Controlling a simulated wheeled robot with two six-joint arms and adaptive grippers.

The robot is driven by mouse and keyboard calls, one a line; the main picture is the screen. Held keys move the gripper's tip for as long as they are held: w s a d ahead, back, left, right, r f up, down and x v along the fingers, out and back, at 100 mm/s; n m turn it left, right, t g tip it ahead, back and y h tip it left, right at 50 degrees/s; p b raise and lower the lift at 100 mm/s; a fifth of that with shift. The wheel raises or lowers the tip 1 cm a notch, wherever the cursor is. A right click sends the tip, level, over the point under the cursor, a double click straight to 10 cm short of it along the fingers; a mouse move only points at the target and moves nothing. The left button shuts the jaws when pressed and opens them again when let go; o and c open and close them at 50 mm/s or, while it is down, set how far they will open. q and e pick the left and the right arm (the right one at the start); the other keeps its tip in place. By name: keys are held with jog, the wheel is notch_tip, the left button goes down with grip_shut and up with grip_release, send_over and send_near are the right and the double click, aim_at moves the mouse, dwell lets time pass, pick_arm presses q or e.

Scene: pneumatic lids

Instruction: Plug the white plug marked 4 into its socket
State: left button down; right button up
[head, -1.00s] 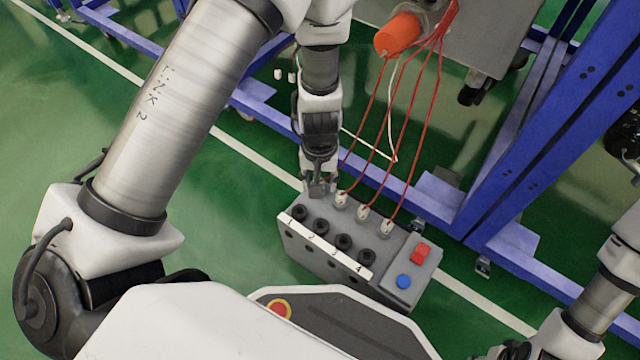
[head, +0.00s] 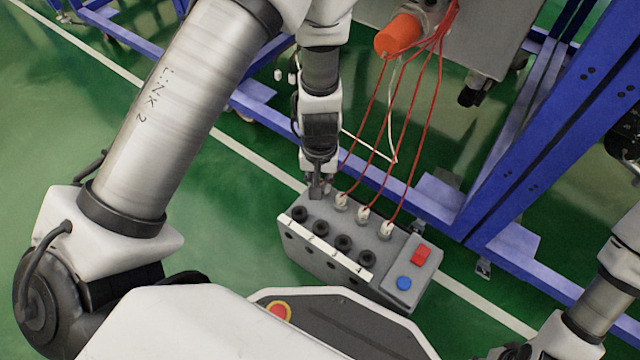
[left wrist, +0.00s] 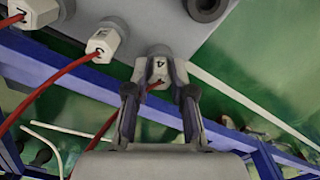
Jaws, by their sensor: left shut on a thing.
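The white plug marked 4 (left wrist: 157,69) sits at the grey box's top face in the left wrist view, with a red cable behind it. My left gripper (left wrist: 160,84) has its two fingers around this plug, shut on it. In the head view my left gripper (head: 317,190) is over the far left corner of the grey box (head: 330,268) and hides the plug. Black sockets (head: 343,242) line the box's near side above a white number strip (head: 335,252); the right-end socket (head: 366,258) is above the 4. My right gripper is out of view.
Red (head: 421,254) and blue (head: 404,283) buttons sit on the box's right end. Blue frames (head: 530,130) stand behind.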

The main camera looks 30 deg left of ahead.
pick_arm(q)
jog(key=shift+r+p, duration=2.15)
jog(key=shift+r, duration=0.25)
jog(key=shift+r+p, duration=0.9)
jog(key=shift+r, duration=0.05)
jog(key=shift+f, duration=0.1)
jog(key=shift+s+f+b, duration=0.1)
jog(key=shift+f+b, duration=0.1)
jog(key=shift+b, duration=0.25)
jog(key=s+a+b, duration=0.1)
jog(key=s+b, duration=0.6)
jog(key=b, duration=0.1)
jog(key=shift+r, duration=0.2)
